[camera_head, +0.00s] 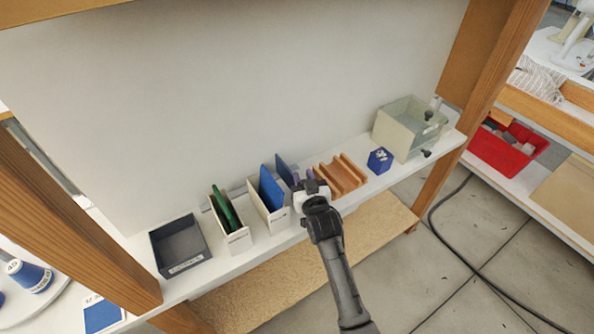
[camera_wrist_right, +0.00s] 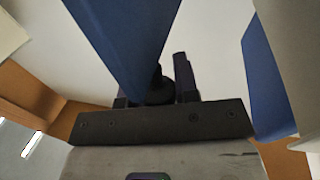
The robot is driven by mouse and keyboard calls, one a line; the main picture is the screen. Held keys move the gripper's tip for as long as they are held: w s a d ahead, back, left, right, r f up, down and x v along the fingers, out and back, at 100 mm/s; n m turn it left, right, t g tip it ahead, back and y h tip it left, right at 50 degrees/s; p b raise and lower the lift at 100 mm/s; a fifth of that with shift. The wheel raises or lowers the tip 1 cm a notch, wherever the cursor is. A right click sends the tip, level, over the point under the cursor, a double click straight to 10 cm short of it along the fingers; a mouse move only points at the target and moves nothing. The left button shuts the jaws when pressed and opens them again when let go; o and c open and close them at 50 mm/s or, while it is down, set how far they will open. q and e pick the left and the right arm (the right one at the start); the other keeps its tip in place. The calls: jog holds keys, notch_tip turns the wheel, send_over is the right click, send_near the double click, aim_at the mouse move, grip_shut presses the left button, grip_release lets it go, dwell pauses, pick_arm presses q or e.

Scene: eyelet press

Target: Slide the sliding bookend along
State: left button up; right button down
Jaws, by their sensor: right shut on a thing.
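The sliding bookend (camera_head: 285,169) is a thin, dark blue upright plate on the white shelf, just right of a white file box with blue contents. It also shows as a broad blue panel in the right wrist view (camera_wrist_right: 125,35), reaching down to the fingers. My right gripper (camera_head: 306,181) is at the bookend's right side, shut on it; the grip itself is partly hidden by the gripper body. The dark fingers show in the wrist view (camera_wrist_right: 170,85). My left gripper is not in view.
The white file box (camera_head: 256,205) with a blue book (camera_head: 270,188) stands close on the left. Further left are a box with green contents (camera_head: 235,238) and a grey bin (camera_head: 178,246). A wooden grooved rack (camera_head: 341,175), blue block (camera_head: 380,160) and clear bin (camera_head: 404,135) are right.

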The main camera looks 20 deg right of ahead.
jog(key=shift+a, duration=0.45)
jog(key=c, duration=1.1)
grip_release()
jog(key=shift+d, duration=0.15)
jog(key=shift+c, duration=0.2)
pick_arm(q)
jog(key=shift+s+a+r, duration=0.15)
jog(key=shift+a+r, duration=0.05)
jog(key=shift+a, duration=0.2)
pick_arm(e)
jog(key=shift+o, duration=1.4)
jog(key=shift+s, duration=0.1)
pick_arm(q)
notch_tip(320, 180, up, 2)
jog(key=shift+p, duration=0.9)
pick_arm(e)
jog(key=s+a, duration=0.1)
jog(key=s, duration=1.2)
jog(key=shift+s, duration=0.35)
